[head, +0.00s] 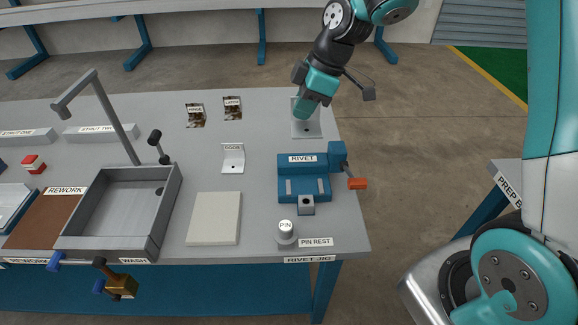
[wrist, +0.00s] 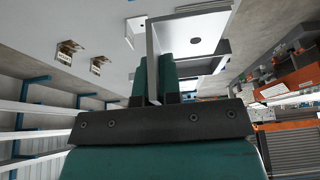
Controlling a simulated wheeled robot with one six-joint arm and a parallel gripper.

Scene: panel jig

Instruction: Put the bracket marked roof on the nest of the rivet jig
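A white L-shaped bracket (head: 306,127) stands at the back right of the bench, partly hidden by my gripper (head: 304,108). Its marking is hidden in the head view. In the wrist view its upright plate (wrist: 153,60) runs between the two teal fingers of my gripper (wrist: 153,76), which are close together on it. Its flat foot with a hole (wrist: 194,38) lies to the right of the fingers. A second white bracket (head: 233,164) stands left of the jig; its small label looks like ROOF or DOOR. The blue rivet jig (head: 290,165) is at the bench's right; nothing is seen on its nest.
A pin (head: 285,234) stands at the pin rest in front of the jig. An orange-ended handle (head: 357,183) sticks out right of the jig. A pale block (head: 213,222) and a grey tray (head: 170,205) stand to the left.

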